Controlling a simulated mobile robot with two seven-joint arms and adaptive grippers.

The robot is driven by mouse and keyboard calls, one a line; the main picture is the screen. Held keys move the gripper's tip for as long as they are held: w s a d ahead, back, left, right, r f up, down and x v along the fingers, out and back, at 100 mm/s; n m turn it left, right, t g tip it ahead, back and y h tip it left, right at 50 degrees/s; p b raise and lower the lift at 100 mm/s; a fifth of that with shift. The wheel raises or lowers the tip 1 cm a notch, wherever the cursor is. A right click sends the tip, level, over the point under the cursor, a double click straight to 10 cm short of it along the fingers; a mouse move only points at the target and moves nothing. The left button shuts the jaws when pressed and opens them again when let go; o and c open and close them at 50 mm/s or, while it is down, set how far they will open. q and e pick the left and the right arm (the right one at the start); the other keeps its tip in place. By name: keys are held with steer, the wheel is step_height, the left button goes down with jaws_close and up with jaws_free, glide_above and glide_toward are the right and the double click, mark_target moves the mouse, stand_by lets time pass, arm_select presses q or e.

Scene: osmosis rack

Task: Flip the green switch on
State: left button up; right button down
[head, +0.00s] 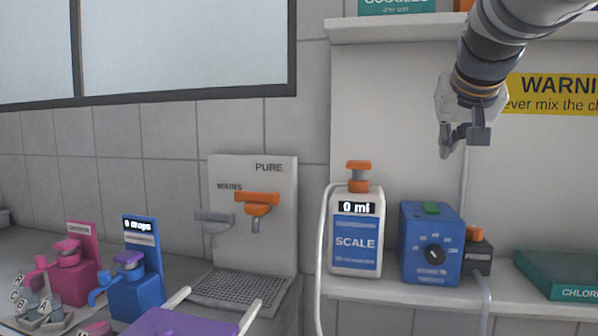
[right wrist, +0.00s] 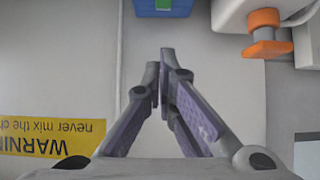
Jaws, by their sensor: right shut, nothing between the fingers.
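The green switch (head: 431,208) sits on top of a blue box (head: 418,262) with a black dial, on the shelf at the right. In the right wrist view the blue box (right wrist: 178,12) is at the top edge, with the green switch (right wrist: 163,4) partly cut off. My right gripper (head: 453,148) is shut and empty, above and slightly right of the switch, clear of it. Its fingertips (right wrist: 160,68) meet below the box in the right wrist view. My left gripper is not in view.
A white scale bottle (head: 338,267) with an orange top stands left of the blue box. A small dark block (head: 477,258) with an orange knob is at its right. A yellow warning sign (head: 552,94) is on the back wall. The space above the switch looks free.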

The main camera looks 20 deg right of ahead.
glide_above(433, 206)
step_height(433, 206, down, 7)
steer(key=shift+s+r, duration=0.1)
steer(key=shift+r, duration=0.05)
step_height(433, 206, down, 2)
steer(key=shift+f, duration=0.65)
